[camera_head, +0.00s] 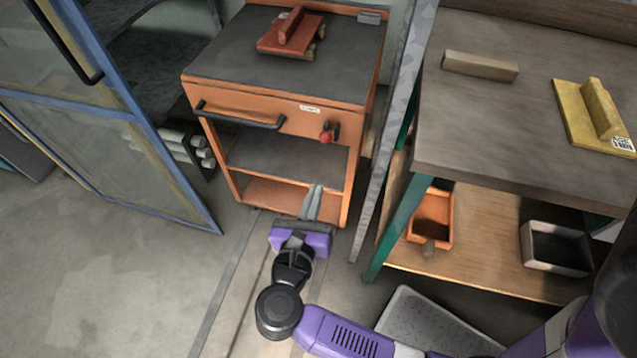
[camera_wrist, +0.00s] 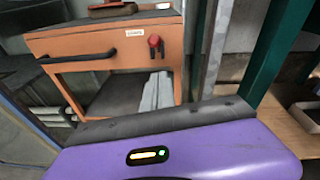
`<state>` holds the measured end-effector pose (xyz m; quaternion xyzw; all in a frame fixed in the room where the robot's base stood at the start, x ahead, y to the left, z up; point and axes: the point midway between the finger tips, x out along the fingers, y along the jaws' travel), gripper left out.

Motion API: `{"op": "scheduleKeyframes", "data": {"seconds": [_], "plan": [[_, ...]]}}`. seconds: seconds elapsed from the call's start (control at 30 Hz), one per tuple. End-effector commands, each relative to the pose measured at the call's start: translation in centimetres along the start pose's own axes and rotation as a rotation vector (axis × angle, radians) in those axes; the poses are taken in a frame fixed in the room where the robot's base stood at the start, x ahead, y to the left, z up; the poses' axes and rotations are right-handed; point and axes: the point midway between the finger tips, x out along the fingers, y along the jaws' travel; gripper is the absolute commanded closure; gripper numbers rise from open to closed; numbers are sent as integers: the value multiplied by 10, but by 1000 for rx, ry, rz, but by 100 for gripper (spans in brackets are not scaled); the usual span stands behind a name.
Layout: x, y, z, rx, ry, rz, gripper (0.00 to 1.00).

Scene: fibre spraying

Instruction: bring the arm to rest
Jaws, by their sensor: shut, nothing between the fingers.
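My gripper (camera_head: 312,203) is purple and dark grey with light grey fingers. The fingers are shut together with nothing between them. In the head view it is in front of the orange cabinet (camera_head: 230,190), over its lower front as seen from above. I cannot tell whether the fingertips touch the cabinet. In the wrist view the grey fingers (camera_wrist: 157,92) point up towards the cabinet's open shelf, below a red knob (camera_wrist: 154,41). My arm runs from the gripper down to the lower right, bent at a black joint.
A red block-like item (camera_head: 290,38) lies on the cabinet top. At left a blue-framed door (camera_head: 150,150) stands open. At right a workbench (camera_head: 480,120) holds a yellow item (camera_head: 573,120) and a beige block (camera_head: 480,66). Bins (camera_head: 430,215) sit beneath. The left floor is clear.

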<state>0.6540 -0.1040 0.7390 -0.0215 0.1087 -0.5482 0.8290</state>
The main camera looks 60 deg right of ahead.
Motion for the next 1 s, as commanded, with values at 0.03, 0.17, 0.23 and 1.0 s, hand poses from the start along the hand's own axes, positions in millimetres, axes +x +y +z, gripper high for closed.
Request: {"op": "scheduleKeyframes", "data": {"seconds": [0.03,0.17,0.23,1.0], "plan": [[-4,0,0,0,1,0,100],[-9,0,1,-1,1,0,100],[-9,0,1,-1,1,0,100],[-11,21,36,-195,-129,81,100]]}}
